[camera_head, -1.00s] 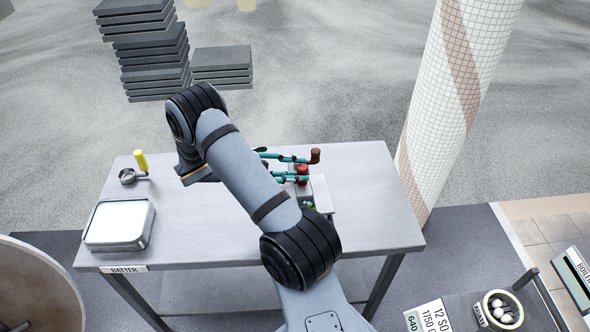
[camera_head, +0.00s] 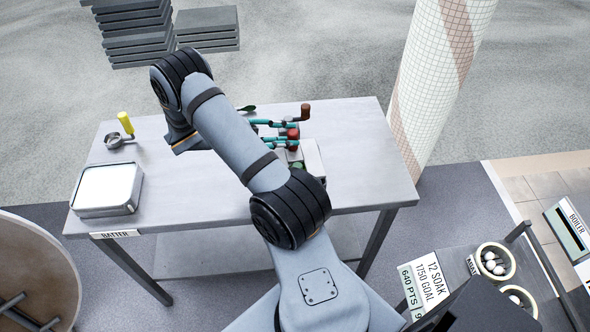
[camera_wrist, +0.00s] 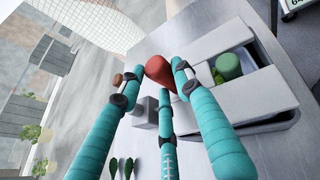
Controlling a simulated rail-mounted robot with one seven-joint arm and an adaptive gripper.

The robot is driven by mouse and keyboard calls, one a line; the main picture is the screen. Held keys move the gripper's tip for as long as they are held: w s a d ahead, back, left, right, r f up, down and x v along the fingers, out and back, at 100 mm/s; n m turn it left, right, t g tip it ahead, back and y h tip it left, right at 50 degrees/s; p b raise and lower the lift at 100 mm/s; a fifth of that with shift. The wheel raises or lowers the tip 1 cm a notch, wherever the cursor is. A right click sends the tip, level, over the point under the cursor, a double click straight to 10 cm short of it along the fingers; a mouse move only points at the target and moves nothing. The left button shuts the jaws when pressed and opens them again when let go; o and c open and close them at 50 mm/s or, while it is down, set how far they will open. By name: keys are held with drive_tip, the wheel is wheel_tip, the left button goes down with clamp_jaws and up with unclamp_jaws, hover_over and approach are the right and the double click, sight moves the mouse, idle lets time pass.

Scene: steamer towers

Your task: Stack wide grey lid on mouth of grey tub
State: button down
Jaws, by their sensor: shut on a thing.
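My gripper (camera_wrist: 158,84) has teal jointed fingers. Its tips are closed around a red rounded knob (camera_wrist: 160,70), which also shows in the head view (camera_head: 293,133). A grey tub (camera_wrist: 284,124) stands beside the fingers, at right in the wrist view. Light grey flat panels (camera_wrist: 262,98) lie across its top, with a gap between them showing green round things (camera_wrist: 228,66). One panel may be the wide grey lid; I cannot tell which, nor whether the red knob is fixed to it. In the head view my arm and fingers partly hide this group.
A brown knob (camera_head: 305,110) stands close behind the fingers. A white-topped tray (camera_head: 106,188) and a small pan with a yellow handle (camera_head: 125,124) are at the table's left. The table (camera_head: 355,150) is clear at right. A tiled column (camera_head: 440,80) rises behind it.

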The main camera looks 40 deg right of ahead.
drive_tip(key=shift+f+b, duration=0.5)
drive_tip(key=shift+f, duration=0.45)
idle(3.3)
drive_tip(key=shift+r, duration=0.1)
drive_tip(key=shift+r+p, duration=0.3)
drive_tip(key=shift+p, duration=0.1)
drive_tip(key=shift+f+b, duration=0.3)
drive_tip(key=shift+f, duration=0.1)
idle(0.4)
drive_tip(key=c, duration=1.2)
unclamp_jaws()
drive_tip(key=shift+o, duration=0.2)
drive_tip(key=shift+c, duration=1)
drive_tip(key=shift+r, duration=0.1)
drive_tip(key=v, duration=1.2)
